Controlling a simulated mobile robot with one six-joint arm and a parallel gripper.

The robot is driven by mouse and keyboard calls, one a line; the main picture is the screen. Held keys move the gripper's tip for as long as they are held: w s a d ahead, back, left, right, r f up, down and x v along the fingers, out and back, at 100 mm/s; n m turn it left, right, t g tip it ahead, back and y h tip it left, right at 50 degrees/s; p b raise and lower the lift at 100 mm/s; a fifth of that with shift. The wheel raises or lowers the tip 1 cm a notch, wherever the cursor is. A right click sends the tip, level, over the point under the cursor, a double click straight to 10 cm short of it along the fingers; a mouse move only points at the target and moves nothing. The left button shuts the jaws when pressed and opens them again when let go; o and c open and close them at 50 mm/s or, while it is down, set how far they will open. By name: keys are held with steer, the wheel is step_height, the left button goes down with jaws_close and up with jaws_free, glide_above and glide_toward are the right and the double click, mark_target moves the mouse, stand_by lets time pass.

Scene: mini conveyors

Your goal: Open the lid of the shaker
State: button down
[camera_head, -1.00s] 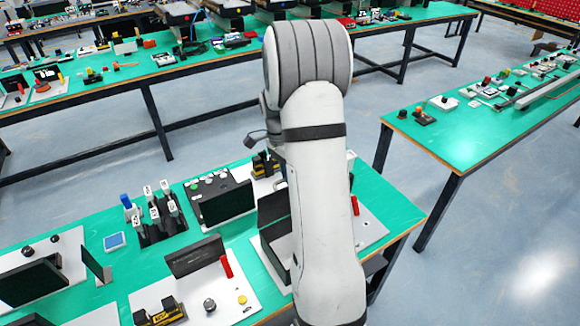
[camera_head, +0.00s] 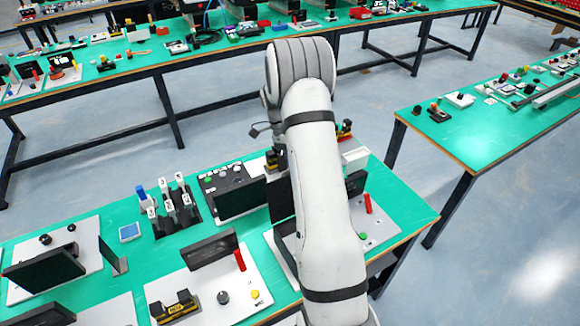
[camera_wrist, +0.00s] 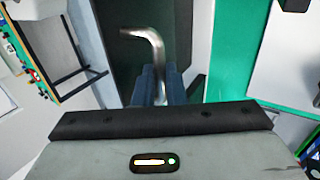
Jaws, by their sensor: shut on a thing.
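In the wrist view, my gripper (camera_wrist: 161,88) has its two dark blue fingers close together around a bent metal handle (camera_wrist: 157,50). The handle's upper end hooks to the left. Behind it is a dark flat panel (camera_wrist: 185,30), which looks like part of the shaker, though I cannot tell for sure whether it is the lid. In the head view my arm covers the gripper and most of this station. A dark upright panel (camera_head: 280,198) shows just left of the arm.
On the green table (camera_head: 110,215) stand a rack of white-topped tools (camera_head: 178,205), a white board with a red cylinder (camera_head: 240,260), and another red cylinder (camera_head: 368,203) right of my arm. Other tables stand behind and to the right, with open floor between.

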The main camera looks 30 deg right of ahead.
steer(key=c, duration=1.5)
jaws_free()
steer(key=shift+d, duration=0.1)
steer(key=b+v, duration=0.2)
steer(key=v, duration=0.5)
steer(key=shift+w+r, duration=0.2)
steer(key=shift+r, duration=0.1)
